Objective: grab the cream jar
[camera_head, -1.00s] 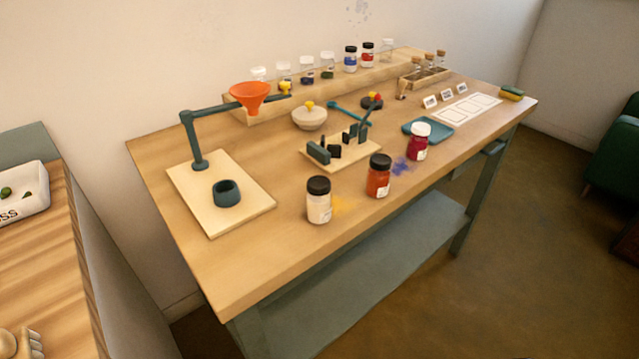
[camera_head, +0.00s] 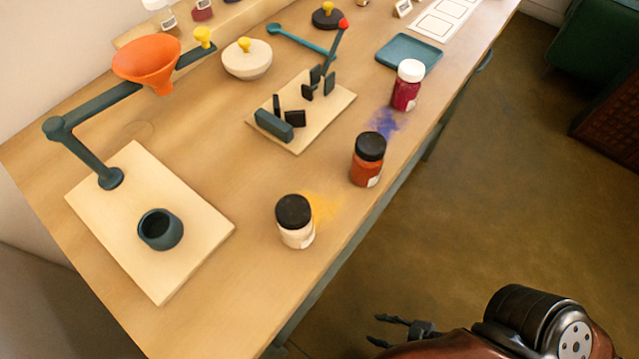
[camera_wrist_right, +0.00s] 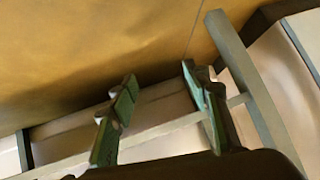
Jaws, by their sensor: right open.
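The cream jar (camera_head: 297,232) has a black lid and stands upright near the front edge of the wooden table, beside a patch of yellow powder. My right gripper (camera_head: 379,331) is off the table's front edge, below and to the right of the jar in the head view, and apart from it. In the right wrist view my right gripper (camera_wrist_right: 158,88) has its two fingers spread with nothing between them. The cream jar does not show in the wrist view. My left gripper is in neither view.
An orange jar (camera_head: 367,165) and a crimson jar (camera_head: 406,88) stand along the front edge. A board (camera_head: 150,260) carries a dark cup (camera_head: 160,230) and a stand with an orange funnel (camera_head: 147,62). The table's front corner is bare.

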